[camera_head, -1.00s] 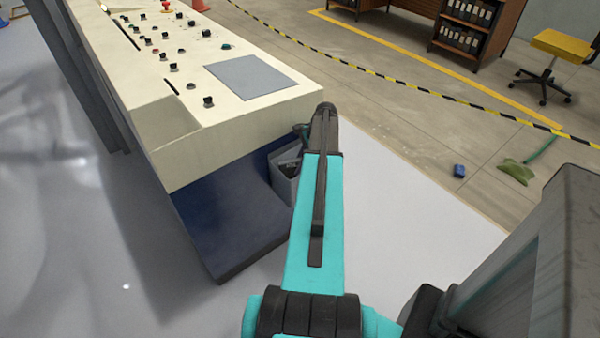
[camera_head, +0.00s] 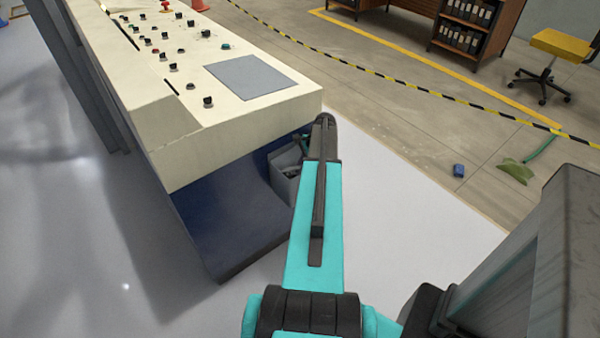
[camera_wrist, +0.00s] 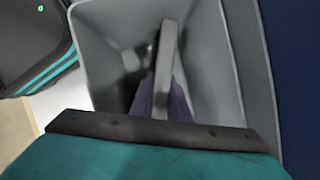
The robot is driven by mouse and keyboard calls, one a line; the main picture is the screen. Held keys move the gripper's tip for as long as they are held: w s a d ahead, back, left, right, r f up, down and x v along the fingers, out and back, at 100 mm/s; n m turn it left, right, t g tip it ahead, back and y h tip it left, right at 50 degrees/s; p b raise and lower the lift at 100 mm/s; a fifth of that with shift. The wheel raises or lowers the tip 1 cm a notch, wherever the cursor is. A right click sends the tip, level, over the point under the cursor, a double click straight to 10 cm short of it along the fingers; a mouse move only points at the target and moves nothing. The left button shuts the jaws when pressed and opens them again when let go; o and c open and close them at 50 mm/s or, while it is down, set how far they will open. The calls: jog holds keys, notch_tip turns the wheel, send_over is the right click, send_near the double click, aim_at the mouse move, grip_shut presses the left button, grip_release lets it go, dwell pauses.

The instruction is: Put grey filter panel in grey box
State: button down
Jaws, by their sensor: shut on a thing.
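The grey filter panel (camera_wrist: 164,60) shows nearly edge-on there, a narrow upright strip over the opening. My gripper (camera_wrist: 163,98) is shut on the panel, its dark fingers on either side. I cannot tell how deep the panel is or whether it touches a wall. The panel cannot be made out in the head view.
The cream console (camera_head: 230,130) overhangs the box, with a dark blue base (camera_head: 225,225) beside it. Black-and-yellow tape (camera_head: 400,86) crosses behind. A blue object (camera_head: 458,170) and a green cloth (camera_head: 515,172) lie on the floor at right.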

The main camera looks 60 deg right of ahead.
jog(key=shift+f, duration=0.1)
jog(key=c, duration=1.7)
grip_release()
jog(key=b+v, duration=0.1)
jog(key=v, duration=1.1)
